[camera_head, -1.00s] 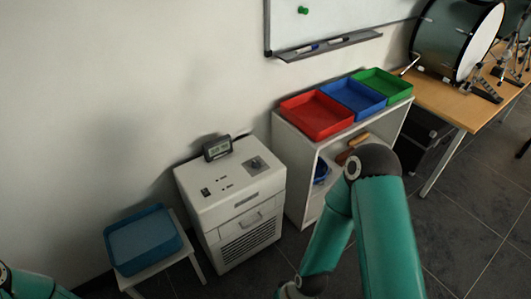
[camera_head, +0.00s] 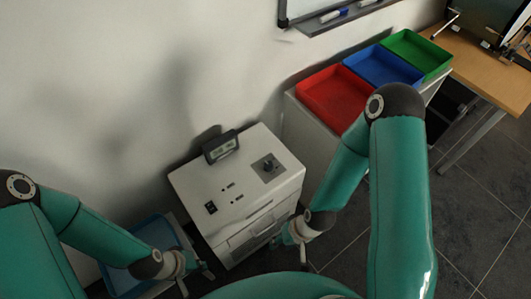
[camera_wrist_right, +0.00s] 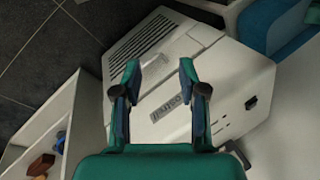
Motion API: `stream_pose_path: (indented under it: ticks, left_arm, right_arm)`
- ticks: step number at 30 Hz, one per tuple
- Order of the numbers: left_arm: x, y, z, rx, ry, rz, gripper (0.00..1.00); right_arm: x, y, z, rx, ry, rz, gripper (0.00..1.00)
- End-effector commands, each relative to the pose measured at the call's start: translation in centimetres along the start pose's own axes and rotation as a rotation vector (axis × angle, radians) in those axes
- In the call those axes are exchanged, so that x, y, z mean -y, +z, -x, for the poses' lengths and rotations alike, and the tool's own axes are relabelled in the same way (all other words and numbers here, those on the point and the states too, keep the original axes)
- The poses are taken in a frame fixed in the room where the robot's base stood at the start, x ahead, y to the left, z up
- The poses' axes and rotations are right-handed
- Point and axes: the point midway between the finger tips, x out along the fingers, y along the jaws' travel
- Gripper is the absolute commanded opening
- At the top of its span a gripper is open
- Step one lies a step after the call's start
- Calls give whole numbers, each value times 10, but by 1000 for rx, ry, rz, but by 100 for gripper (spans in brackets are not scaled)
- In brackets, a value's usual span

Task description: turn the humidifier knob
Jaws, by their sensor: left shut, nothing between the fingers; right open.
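The humidifier is a white box (camera_head: 225,200) standing against the wall in the head view. My right gripper (camera_head: 289,247) is open and empty, low beside the box's front right side and apart from the knob. My left gripper (camera_head: 197,280) is shut and empty, in front of the box's left side.
A blue tray (camera_head: 122,280) is at left, partly behind my left arm. Red (camera_head: 335,97), blue (camera_head: 383,67) and green (camera_head: 418,55) trays top the shelf at right.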

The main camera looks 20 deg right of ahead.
Motion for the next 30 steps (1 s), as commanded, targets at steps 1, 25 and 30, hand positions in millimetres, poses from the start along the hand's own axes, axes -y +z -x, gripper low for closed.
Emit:
stream_pose_path:
  ticks: [1, 25, 30]
  left_arm:
    - [0, 0, 0, 1, 0, 0, 0]
    - [4, 0, -11, 0, 0, 0, 0]
    - [13, 0, -35, 0, 0, 0, 0]
  right_arm:
    - [0, 0, 0, 1, 0, 0, 42]
    - [1, -21, -3, 267, -86, 807, 59]
    - [-8, -107, 23, 385, -109, 1405, 59]
